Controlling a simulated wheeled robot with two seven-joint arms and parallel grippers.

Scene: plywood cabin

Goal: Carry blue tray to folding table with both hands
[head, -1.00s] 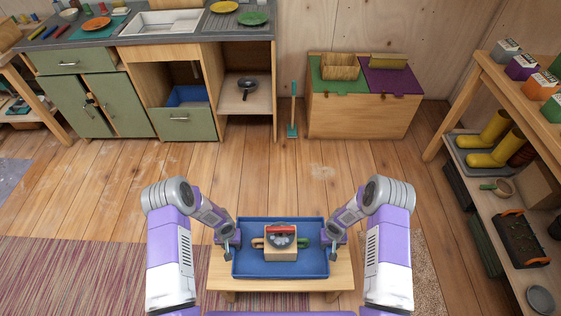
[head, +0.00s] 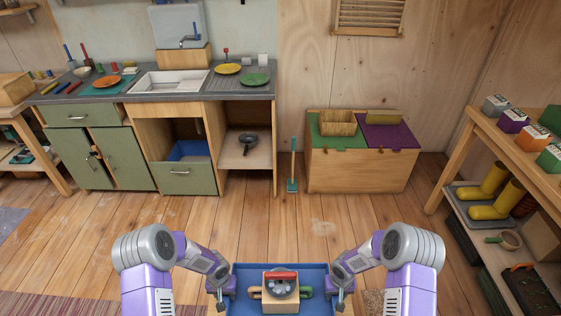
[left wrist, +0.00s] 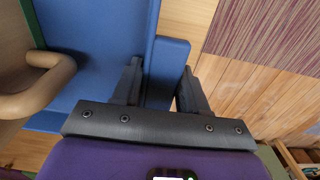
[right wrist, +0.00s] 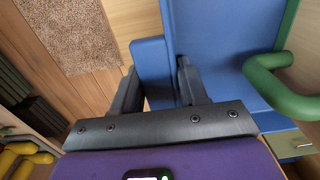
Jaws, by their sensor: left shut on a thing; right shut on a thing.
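The blue tray (head: 245,274) is at the bottom middle of the head view, its near part cut off. It carries a wooden block (head: 281,294) with a red handle and a grey dial. A tan handle and a green handle stick out at its sides. My left gripper (head: 222,298) is shut on the tray's left wall, which shows between the fingers in the left wrist view (left wrist: 158,85). My right gripper (head: 341,298) is shut on the right wall, also seen in the right wrist view (right wrist: 157,85). I cannot identify the folding table.
A green kitchen unit (head: 120,160) stands at the back left. A wooden chest (head: 358,170) and a small upright shovel (head: 292,172) stand at the back wall. A shelf with boots and boxes (head: 500,150) lines the right. The plank floor between is clear.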

